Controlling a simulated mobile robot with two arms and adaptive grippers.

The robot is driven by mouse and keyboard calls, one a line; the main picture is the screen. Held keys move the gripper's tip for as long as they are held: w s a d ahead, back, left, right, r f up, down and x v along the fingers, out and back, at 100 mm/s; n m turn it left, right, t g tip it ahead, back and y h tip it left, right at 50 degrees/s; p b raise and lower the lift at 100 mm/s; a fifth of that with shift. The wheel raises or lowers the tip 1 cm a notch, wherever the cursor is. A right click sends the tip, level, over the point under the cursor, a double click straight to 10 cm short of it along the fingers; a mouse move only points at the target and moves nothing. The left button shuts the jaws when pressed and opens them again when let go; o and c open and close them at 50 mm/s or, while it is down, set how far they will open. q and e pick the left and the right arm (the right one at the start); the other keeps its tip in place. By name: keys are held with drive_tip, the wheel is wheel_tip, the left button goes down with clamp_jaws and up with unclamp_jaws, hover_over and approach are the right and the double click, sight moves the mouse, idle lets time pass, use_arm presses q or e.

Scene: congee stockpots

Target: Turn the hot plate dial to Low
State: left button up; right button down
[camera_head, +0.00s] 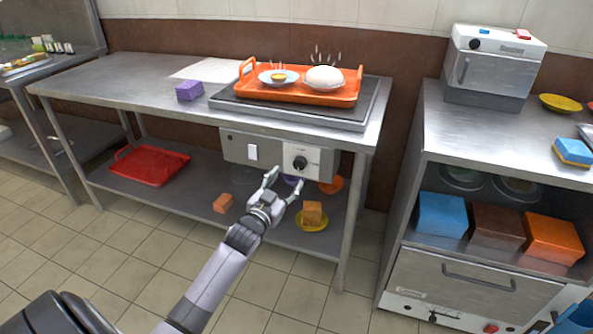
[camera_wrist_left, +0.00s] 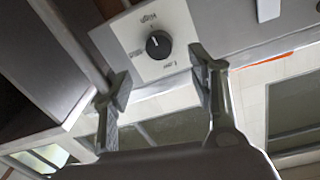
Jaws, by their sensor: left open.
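The hot plate dial (camera_head: 300,163) is a black round knob on a white label plate, on the grey control panel (camera_head: 235,150) under the table's front edge. In the left wrist view the dial (camera_wrist_left: 158,44) sits ahead, between and beyond the fingers, with "High" and "Low" lettering around it. My left gripper (camera_head: 284,185) is open, just below and in front of the dial; in the wrist view its fingers (camera_wrist_left: 160,88) are apart with nothing between them. They appear not to touch the dial. My right gripper is not in view.
The hot plate (camera_head: 365,110) carries an orange tray (camera_head: 345,97) with a plate and a white bun-like dome. A white switch (camera_head: 252,152) is left of the dial. A purple block (camera_head: 189,90) lies on the table. Red tray (camera_head: 150,165) and small items occupy the lower shelf.

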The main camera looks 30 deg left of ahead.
sight(298, 165)
use_arm(q)
drive_tip(key=w, duration=0.4)
drive_tip(key=w+a+b, duration=0.1)
drive_tip(key=w, duration=0.1)
drive_tip(key=shift+f, duration=0.1)
drive_tip(key=shift+w+a, duration=0.15)
drive_tip(key=shift+w, duration=0.7)
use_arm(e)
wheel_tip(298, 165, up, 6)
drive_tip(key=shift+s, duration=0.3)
use_arm(q)
drive_tip(key=shift+c, duration=0.5)
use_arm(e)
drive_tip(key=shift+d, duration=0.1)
use_arm(q)
drive_tip(key=c, duration=1.1)
